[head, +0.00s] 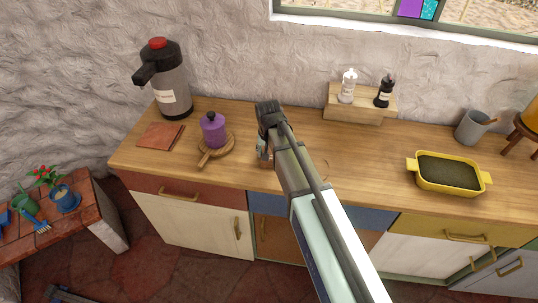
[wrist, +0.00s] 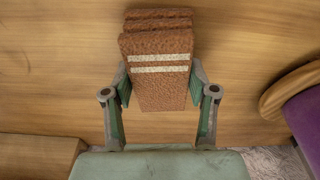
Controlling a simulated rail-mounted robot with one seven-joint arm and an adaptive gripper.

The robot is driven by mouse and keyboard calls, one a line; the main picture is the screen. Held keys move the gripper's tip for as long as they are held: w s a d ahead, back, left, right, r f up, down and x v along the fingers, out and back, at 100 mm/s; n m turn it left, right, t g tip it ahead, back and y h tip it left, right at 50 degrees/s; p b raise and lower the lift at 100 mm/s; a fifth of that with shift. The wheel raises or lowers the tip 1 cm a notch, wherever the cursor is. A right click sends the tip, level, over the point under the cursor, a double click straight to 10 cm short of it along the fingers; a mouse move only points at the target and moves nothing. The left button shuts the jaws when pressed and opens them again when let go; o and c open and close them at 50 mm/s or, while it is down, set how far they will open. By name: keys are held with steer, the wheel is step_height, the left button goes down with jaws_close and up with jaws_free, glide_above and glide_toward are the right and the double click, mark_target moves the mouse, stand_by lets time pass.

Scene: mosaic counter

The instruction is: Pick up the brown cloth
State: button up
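The brown cloth (wrist: 160,88) is folded and has two pale stripes. In the wrist view it lies between the two fingers of my gripper (wrist: 160,95), one finger along each side. I cannot tell if the fingers press on it or stand just clear. In the head view my gripper (head: 265,146) is low over the front part of the wooden counter, and it and my arm hide most of the cloth there.
A purple pot (head: 213,131) on a round board is left of my gripper, beside a flat reddish-brown item (head: 161,136). A pump flask (head: 165,85) stands behind. A spice stand (head: 352,112) and yellow dish (head: 448,174) are to the right.

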steer(key=shift+r, duration=0.1)
stand_by(0.4)
step_height(320, 180, up, 20)
steer(key=b, duration=0.4)
stand_by(0.3)
steer(key=o, duration=0.4)
steer(key=shift+c, duration=1.4)
steer(key=shift+d+p, duration=0.15)
steer(key=shift+p, duration=0.3)
